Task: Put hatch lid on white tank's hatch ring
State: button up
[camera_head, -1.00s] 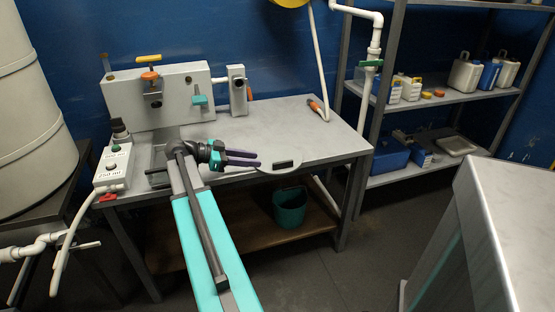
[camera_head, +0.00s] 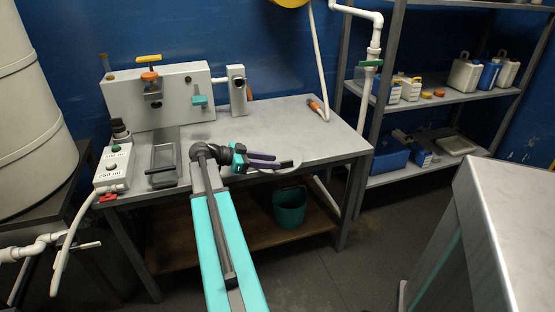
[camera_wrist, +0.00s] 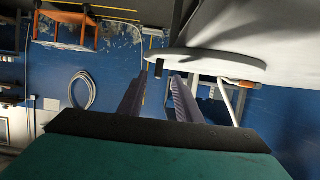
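The hatch lid (camera_head: 293,167) is a pale grey disc with a dark handle. It lies at the front edge of the metal table, slightly overhanging. In the wrist view the lid (camera_wrist: 215,64) appears edge-on, with its dark handle (camera_wrist: 159,69) between and just beyond my fingertips. My gripper (camera_head: 277,160) is open, its purple fingers over the lid's left part; in the wrist view the two fingers (camera_wrist: 158,80) are apart with nothing visibly clamped. A large cream tank (camera_head: 28,110) stands at the far left. No hatch ring shows, as its top is out of frame.
The metal table (camera_head: 325,145) carries a grey box unit (camera_head: 180,105) at the back and a control box (camera_head: 113,167) at the left. A teal bucket (camera_head: 290,207) stands beneath. Shelves (camera_head: 460,90) are at the right, a grey counter (camera_head: 510,215) at front right.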

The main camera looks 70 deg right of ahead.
aim_at(283, 162)
jog(key=shift+x, duration=2.6)
jog(key=shift+s+a+r, duration=0.1)
jog(key=shift+s+r, duration=0.05)
jog(key=shift+c, duration=0.4)
grip_shut()
